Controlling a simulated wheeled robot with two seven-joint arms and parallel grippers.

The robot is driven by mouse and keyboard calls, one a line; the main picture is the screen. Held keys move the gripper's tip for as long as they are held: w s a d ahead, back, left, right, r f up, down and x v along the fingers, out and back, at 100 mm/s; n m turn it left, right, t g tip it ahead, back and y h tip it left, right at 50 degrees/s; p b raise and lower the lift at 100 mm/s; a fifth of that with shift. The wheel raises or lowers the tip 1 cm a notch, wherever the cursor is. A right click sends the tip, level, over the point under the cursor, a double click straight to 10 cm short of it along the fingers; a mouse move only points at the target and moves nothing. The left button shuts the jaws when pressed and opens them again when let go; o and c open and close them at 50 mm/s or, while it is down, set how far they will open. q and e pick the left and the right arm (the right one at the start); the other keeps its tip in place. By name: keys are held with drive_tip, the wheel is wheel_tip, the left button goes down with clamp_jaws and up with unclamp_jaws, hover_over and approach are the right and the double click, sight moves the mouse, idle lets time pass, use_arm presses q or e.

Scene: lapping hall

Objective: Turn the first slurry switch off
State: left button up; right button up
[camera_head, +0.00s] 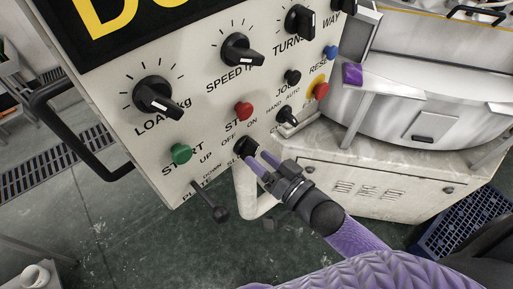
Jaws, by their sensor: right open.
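A pale control panel (210,135) fills the upper left, tilted in the picture. On its lower part is a black rotary switch (244,147) with the label OFF and ON above it and a partly hidden label starting with SL below. My right gripper (259,160), on a purple arm from the lower right, has its fingers at this switch, and they hide part of it. The fingers are apart, one on each side near the knob; I cannot tell whether they touch it. The knob's exact pointing direction is hard to see. My left gripper is not in view.
Close by are a red stop button (243,111), a green start button (181,153), a HAND/AUTO switch (287,116) and a platen lever (218,212). A black handle (60,125) juts out left. A round metal machine (430,110) stands right. Floor below is clear.

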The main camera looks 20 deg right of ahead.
drive_tip(key=shift+x, duration=1.05)
clamp_jaws()
